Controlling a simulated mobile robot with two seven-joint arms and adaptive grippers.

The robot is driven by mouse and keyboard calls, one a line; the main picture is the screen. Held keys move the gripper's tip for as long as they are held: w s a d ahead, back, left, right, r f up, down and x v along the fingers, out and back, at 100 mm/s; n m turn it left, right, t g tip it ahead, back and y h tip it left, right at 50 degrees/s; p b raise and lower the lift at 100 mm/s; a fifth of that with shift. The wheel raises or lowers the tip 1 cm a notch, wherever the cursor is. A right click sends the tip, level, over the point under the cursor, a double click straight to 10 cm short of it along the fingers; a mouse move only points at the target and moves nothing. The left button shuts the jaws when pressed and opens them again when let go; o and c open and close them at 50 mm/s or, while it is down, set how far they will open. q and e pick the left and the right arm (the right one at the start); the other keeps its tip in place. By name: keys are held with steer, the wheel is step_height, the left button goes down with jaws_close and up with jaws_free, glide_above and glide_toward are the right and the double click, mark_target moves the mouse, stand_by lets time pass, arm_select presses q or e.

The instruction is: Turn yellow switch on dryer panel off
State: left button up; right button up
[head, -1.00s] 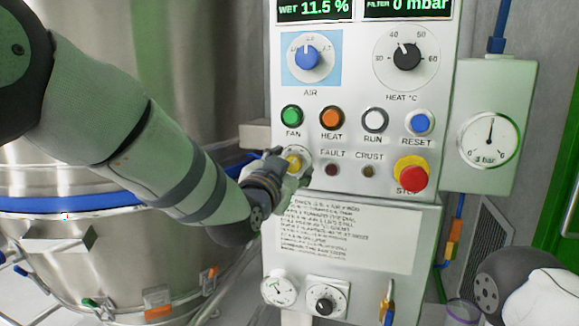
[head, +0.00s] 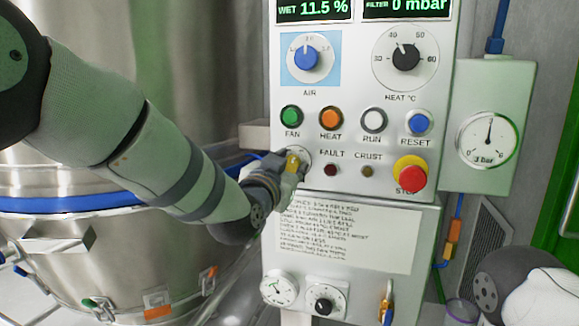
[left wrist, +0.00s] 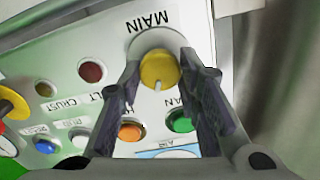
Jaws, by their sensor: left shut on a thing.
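The yellow switch (head: 293,163) sits at the lower left of the white dryer panel (head: 350,180), below the green FAN button. My left gripper (head: 287,165) reaches in from the left and is shut on it, partly hiding it. In the left wrist view the yellow switch (left wrist: 158,68) sits between the two fingers, one on each side, under the MAIN label. A pale pointer line on its face points toward the bottom of that view. My right gripper is not in view.
The green FAN button (head: 291,117) and orange HEAT button (head: 331,118) are close above. A red stop button (head: 412,177) on yellow is at the right. A steel vessel (head: 130,250) stands left of the panel, behind my left arm.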

arm_select(q)
steer(key=n, duration=1)
steer(key=shift+a+n, duration=0.1)
steer(key=shift+n, duration=0.2)
stand_by(0.4)
steer(key=o, duration=1.1)
steer(key=shift+o, duration=0.2)
steer(key=v, duration=1.2)
